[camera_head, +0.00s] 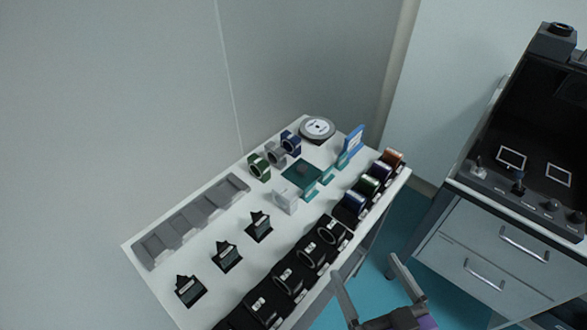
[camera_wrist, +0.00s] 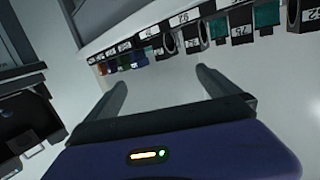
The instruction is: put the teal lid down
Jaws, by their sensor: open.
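A flat dark-teal square (camera_head: 291,179) with a small greyish spot on top lies on the white table (camera_head: 218,209), between the white box and the grey and green rings. It looks like the teal lid, but I cannot tell for sure. Smaller teal pieces (camera_head: 311,191) stand along its right side. My gripper (camera_head: 365,268) is off the front right edge of the table, well apart from the teal square. In the wrist view its two fingers (camera_wrist: 162,78) are spread, with nothing between them.
A row of black holders (camera_head: 288,279) with rings and coloured spools (camera_head: 368,184) lines the table's near edge. A grey tray (camera_head: 190,222) and several small black stands (camera_head: 226,256) occupy the left. A grey drawer bench (camera_head: 500,250) with dark equipment stands at right. Floor shows between.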

